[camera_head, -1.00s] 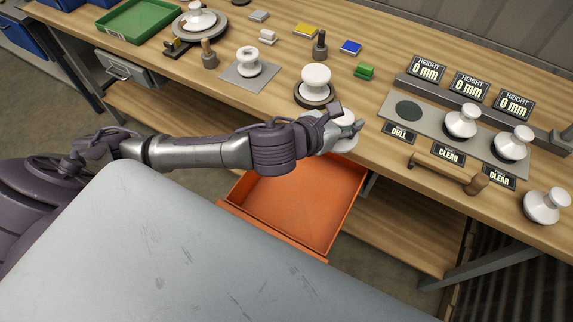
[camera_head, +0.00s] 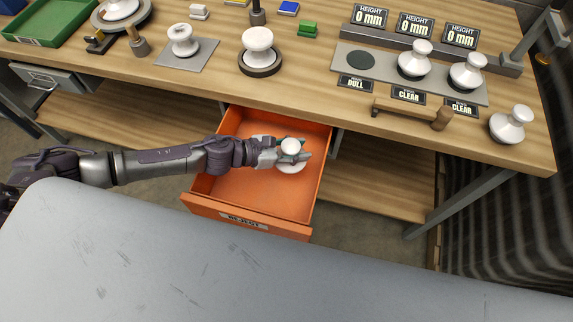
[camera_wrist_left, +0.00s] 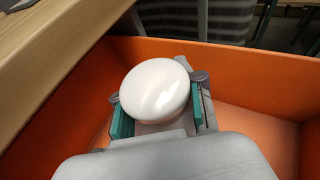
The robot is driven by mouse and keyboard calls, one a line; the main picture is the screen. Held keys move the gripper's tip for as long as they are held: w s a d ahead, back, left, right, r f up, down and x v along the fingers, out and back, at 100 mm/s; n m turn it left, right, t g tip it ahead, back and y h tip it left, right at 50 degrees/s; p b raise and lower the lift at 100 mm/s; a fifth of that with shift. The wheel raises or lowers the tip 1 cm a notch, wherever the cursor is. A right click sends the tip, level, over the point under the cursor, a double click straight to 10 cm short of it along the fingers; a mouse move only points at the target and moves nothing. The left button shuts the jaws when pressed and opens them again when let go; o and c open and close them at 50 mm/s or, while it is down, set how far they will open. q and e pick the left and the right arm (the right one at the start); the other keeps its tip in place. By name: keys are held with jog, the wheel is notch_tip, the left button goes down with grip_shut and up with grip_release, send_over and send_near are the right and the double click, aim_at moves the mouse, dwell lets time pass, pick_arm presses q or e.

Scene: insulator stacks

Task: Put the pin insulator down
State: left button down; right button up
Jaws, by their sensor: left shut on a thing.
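My left gripper (camera_head: 292,158) is shut on a white pin insulator (camera_head: 291,146), which stands upright between the fingers, with its wide skirt showing below them. Both are over the open orange drawer (camera_head: 225,185), near its right wall. In the left wrist view the insulator's round white top (camera_wrist_left: 155,90) sits between the teal finger pads, with orange drawer walls (camera_wrist_left: 255,75) around. I cannot tell whether the skirt touches the drawer floor. My right gripper is not in view.
The wooden bench (camera_head: 300,85) lies behind the drawer. The drawer's left part is clear.

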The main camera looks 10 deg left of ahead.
pick_arm(q)
notch_tip(320, 180, down, 7)
jog(key=shift+w+d+r+b, duration=0.1)
jog(key=shift+r+b, duration=0.05)
jog(key=shift+b, duration=0.25)
jog(key=c, duration=0.7)
grip_release()
jog(key=shift+f, duration=0.2)
